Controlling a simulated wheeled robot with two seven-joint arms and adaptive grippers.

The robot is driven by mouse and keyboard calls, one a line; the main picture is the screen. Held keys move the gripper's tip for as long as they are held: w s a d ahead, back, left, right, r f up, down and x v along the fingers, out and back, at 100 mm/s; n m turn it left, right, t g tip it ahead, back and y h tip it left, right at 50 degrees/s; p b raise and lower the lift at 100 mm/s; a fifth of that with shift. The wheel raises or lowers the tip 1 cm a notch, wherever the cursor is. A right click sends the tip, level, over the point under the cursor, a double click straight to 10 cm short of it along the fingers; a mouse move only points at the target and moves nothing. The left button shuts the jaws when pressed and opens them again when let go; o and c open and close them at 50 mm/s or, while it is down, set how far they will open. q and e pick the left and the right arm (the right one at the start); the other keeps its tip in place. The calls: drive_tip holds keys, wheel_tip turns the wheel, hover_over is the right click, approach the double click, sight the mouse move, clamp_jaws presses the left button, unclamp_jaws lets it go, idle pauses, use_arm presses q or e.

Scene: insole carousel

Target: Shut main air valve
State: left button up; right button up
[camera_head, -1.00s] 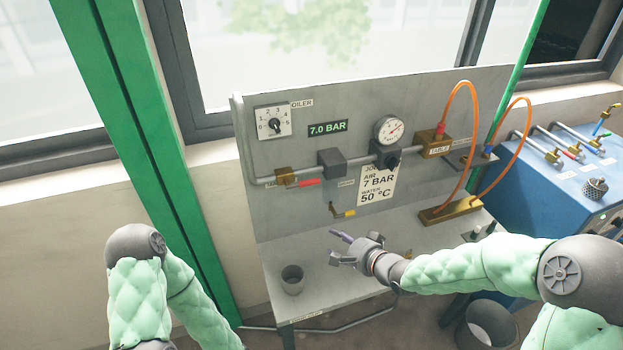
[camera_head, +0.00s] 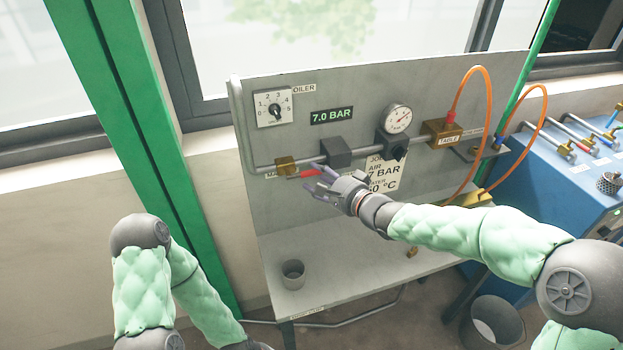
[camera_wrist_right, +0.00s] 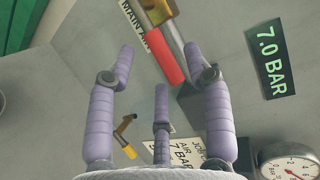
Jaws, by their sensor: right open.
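The main air valve is a brass block (camera_head: 286,164) on the pipe at the panel's left, with a red lever (camera_head: 305,174) lying about parallel to the pipe. Its label is partly legible in the right wrist view, where the red lever (camera_wrist_right: 164,58) and brass body (camera_wrist_right: 158,10) show beyond the fingers. My right gripper (camera_head: 320,184) is open and empty in front of the panel, its purple fingers close to the lever's free end. In the wrist view the lever lies between the two outer fingertips; contact cannot be told. My left arm is low at left, its gripper out of frame.
A display (camera_head: 331,115) reads 7.0 BAR. A grey cup (camera_head: 292,274) stands on the bench. Orange hoses (camera_head: 489,110) loop at right.

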sight(311, 175)
drive_tip(key=shift+b+x, duration=0.3)
drive_tip(key=shift+x, duration=1.2)
clamp_jaws()
drive_tip(key=shift+r, duration=0.1)
